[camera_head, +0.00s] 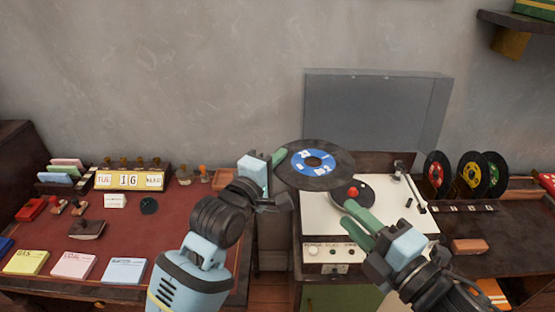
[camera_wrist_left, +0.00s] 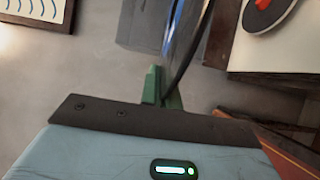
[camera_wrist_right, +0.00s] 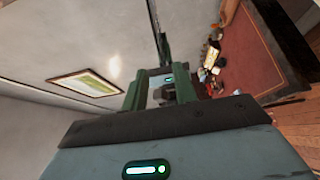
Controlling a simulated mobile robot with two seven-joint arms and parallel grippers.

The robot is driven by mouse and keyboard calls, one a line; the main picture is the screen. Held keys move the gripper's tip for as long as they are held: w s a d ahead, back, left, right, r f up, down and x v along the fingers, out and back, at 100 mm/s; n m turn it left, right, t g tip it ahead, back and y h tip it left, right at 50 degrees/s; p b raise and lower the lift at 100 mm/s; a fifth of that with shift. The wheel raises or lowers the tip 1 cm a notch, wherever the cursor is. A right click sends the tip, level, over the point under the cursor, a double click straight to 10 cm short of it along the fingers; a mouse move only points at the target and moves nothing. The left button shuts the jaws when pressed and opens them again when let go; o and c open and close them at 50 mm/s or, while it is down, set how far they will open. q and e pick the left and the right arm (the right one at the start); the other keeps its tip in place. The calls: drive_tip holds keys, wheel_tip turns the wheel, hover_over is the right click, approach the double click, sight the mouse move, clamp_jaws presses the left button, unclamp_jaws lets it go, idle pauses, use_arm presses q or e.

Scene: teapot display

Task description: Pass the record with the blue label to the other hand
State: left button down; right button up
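The record with the blue label (camera_head: 313,161) is held tilted in the air in front of the turntable's raised lid, label facing the head camera. My left gripper (camera_head: 279,158) is shut on its left rim. In the left wrist view the record (camera_wrist_left: 186,45) shows nearly edge-on, rising from between the green fingers (camera_wrist_left: 162,93). My right gripper (camera_head: 347,213) is below and right of the record, apart from it and empty. Its green fingers (camera_wrist_right: 161,85) stand apart with a gap between them in the right wrist view.
The cream record player (camera_head: 313,222) has a red-centred disc on its platter and a raised grey lid (camera_head: 375,112). Several records with red, yellow and green labels (camera_head: 473,174) stand in a rack at right. A red-topped desk (camera_head: 190,230) with stamps and cards is at left.

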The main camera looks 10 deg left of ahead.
drive_tip(key=s+d+f+m+h, duration=0.2)
drive_tip(key=d+f+m+h, duration=0.1)
drive_tip(key=f+m, duration=0.55)
drive_tip(key=s+d+f+m+h, duration=0.25)
drive_tip(key=f+m, duration=0.35)
drive_tip(key=f, duration=0.6)
drive_tip(key=s+d+f+m+g+h, duration=0.2)
drive_tip(key=s+d+f+m, duration=0.1)
drive_tip(key=s+f, duration=0.6)
drive_tip(key=s+d+f+m+g+h, duration=0.2)
drive_tip(key=s+f+m, duration=0.4)
drive_tip(key=s+f, duration=0.3)
drive_tip(key=shift+d+f+g, duration=0.2)
drive_tip(key=shift+d+g, duration=0.3)
drive_tip(key=shift+d, duration=0.7)
use_arm(q)
drive_tip(key=shift+a, duration=0.1)
use_arm(e)
drive_tip(key=shift+m, duration=0.25)
